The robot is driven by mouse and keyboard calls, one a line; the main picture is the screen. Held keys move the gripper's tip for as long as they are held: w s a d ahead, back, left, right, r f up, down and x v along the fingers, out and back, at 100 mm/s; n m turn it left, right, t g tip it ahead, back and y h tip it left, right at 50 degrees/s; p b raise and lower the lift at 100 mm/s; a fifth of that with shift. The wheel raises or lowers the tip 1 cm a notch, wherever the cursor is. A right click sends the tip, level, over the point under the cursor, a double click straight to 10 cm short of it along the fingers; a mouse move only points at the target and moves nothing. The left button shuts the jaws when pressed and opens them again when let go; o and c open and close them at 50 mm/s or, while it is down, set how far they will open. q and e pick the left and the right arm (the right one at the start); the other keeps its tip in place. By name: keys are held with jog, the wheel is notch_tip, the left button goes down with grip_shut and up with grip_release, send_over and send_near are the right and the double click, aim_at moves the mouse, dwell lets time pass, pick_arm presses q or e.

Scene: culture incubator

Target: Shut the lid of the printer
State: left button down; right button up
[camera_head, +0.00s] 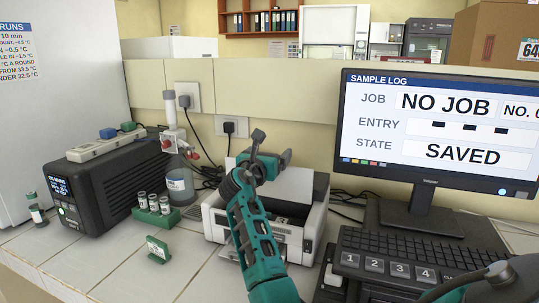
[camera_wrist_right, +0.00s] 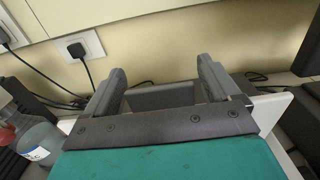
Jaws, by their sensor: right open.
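The printer (camera_head: 222,222) is a white box with dark side trim, standing on the tiled bench in the middle of the head view. Its white lid (camera_head: 294,186) stands raised at the back, partly hidden by my right arm. My right gripper (camera_head: 271,148) is at the top of the lid, in front of the wall; whether it touches the lid I cannot tell. In the right wrist view its two grey fingers (camera_wrist_right: 160,82) are spread apart with no object held. A white edge, probably the lid (camera_wrist_right: 272,106), shows beside and below the gripper. My left gripper is not in view.
A monitor (camera_head: 440,180) and a dark keyboard (camera_head: 400,258) stand right of the printer. Wall plugs and cables (camera_head: 229,128) are behind.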

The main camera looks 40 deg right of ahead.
jog(key=shift+c, duration=0.2)
jog(key=c, duration=1.4)
